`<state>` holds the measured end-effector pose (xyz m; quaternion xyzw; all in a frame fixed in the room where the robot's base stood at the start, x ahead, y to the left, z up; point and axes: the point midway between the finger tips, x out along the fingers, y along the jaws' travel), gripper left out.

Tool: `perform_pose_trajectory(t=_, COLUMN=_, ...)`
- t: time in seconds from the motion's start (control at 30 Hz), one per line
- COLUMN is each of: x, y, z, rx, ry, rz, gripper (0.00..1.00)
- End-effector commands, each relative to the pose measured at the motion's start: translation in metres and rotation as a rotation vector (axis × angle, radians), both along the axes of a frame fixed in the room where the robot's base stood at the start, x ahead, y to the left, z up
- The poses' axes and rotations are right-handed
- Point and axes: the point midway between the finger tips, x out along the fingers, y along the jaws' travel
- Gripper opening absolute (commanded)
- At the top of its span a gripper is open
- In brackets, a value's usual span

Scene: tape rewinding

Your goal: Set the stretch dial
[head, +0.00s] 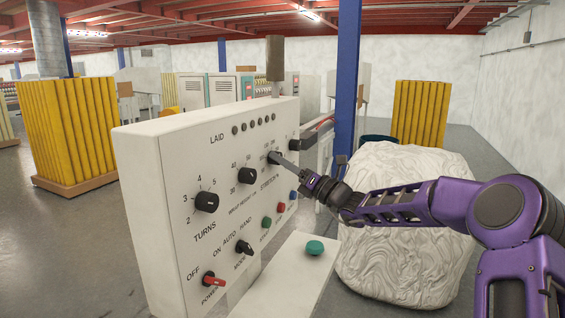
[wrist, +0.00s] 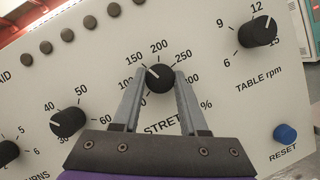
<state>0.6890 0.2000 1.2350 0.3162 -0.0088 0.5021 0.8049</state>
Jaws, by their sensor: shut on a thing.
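The stretch dial (wrist: 160,79) is a round black knob on the white control panel (head: 145,160). In the wrist view its white pointer line is tilted up and left, toward the 150 mark. The marks 150, 200 and 250 show around it; lower ones are partly hidden by the fingers. My gripper (wrist: 161,76) is shut on the dial, one grey finger on each side. In the head view my gripper (head: 281,160) reaches the panel from the right, and its fingers partly cover the dial.
The table rpm knob (wrist: 258,31) and blue reset button (wrist: 285,134) are right of the dial; another knob (wrist: 68,122) is left. A green button (head: 314,247) sits on a white box below. A large white wrapped bundle (head: 400,260) stands close under my arm.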

Motion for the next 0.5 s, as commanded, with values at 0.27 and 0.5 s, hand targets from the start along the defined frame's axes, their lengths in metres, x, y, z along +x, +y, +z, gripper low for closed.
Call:
perform_pose_trajectory(t=0.27, x=-0.0002, y=0.0000, z=-0.0001, rx=-0.001, ry=-0.002, rz=0.000, gripper=0.00)
perform_pose_trajectory(t=0.5, x=0.0006, y=-0.0003, z=-0.0016, rx=-0.018, ry=-0.050, rz=0.000, gripper=0.00)
